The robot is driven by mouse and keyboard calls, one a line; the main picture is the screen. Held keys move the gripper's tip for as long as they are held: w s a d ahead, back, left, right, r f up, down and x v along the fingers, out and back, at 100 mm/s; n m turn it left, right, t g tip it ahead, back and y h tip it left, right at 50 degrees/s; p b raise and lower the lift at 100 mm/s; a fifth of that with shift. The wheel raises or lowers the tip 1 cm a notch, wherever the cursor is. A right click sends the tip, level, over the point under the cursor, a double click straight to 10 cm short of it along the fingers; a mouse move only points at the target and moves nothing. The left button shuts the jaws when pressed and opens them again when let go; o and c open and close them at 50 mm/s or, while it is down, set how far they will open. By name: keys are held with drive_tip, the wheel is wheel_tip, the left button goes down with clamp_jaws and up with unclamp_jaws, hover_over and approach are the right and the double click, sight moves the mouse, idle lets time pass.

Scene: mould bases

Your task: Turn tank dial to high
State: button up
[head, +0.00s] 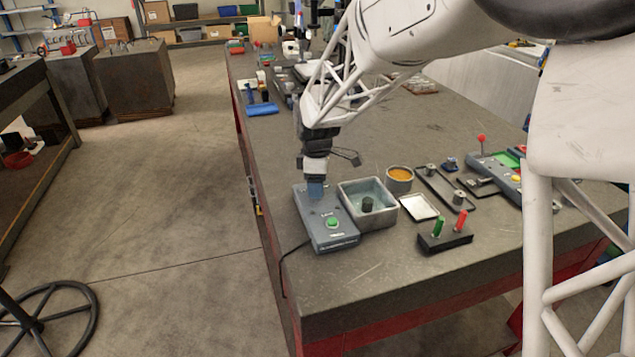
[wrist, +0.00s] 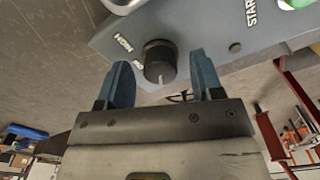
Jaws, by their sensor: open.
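The dial (wrist: 159,62) is a black round knob with a pale pointer mark on a blue-grey control box. In the wrist view it sits between the two blue fingers of my gripper (wrist: 163,82), with a gap visible on each side. My gripper is open. The word "HIGH" is printed on the box beside the dial; other lettering near it is partly hidden. In the head view the control box (head: 339,237) lies near the table's left edge, with a green button on it. My gripper (head: 316,190) points down over its far part and hides the dial there.
Right of the box stands a square metal tank (head: 385,208) with a dark cylinder inside. The table front is clear.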

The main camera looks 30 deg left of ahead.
drive_tip(key=c, duration=0.9)
